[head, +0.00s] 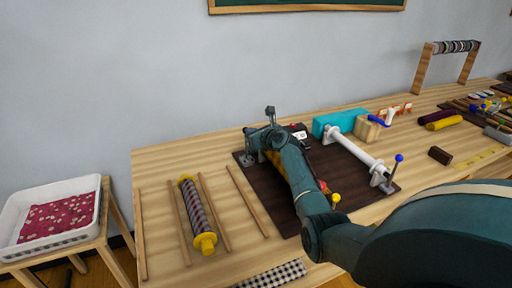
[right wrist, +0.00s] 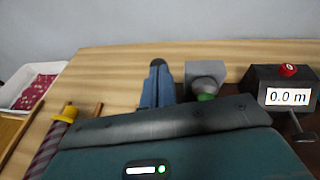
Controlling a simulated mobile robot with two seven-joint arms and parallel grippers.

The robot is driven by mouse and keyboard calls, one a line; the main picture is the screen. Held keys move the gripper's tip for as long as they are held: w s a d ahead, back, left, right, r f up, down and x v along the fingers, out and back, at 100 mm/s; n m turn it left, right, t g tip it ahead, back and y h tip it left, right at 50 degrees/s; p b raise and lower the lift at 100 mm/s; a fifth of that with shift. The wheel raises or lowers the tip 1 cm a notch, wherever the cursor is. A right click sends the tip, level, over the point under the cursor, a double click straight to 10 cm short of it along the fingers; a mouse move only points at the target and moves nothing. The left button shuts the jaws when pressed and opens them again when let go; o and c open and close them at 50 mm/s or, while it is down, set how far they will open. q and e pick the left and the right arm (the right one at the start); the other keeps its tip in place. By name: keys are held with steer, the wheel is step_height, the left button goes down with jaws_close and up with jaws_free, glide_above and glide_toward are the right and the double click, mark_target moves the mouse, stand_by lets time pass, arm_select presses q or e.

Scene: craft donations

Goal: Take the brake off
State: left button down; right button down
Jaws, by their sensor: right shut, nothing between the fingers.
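A dark board (head: 352,165) on the table carries a white roller (head: 352,150) with a blue-knobbed lever (head: 397,160) at its near right end. A red knob (head: 323,186) and a yellow knob (head: 336,198) show beside my right arm. I cannot tell which part is the brake. My right gripper (head: 262,136) is shut and empty at the board's far left corner. In the right wrist view its blue fingers (right wrist: 158,85) are beside a grey block with a round, green-ringed part (right wrist: 205,88), apparently apart from it. My arm hides much of the board. My left gripper is out of view.
A black meter (right wrist: 285,93) reading 0.0 m has a red button on top. A teal block (head: 338,121) stands behind the roller. A patterned roll (head: 196,212) and wooden sticks lie left. A white tray (head: 20,204) holds red cloth.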

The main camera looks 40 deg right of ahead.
steer(key=w, duration=0.2)
steer(key=w+d+b, duration=0.1)
steer(key=w, duration=0.1)
steer(key=shift+w+d+r, duration=0.1)
steer(key=shift+w+r, duration=0.05)
steer(key=shift+r, duration=0.05)
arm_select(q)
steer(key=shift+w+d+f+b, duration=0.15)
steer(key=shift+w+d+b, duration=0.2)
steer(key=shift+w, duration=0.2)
arm_select(e)
steer(key=shift+w+r, duration=0.1)
steer(key=shift+w, duration=0.1)
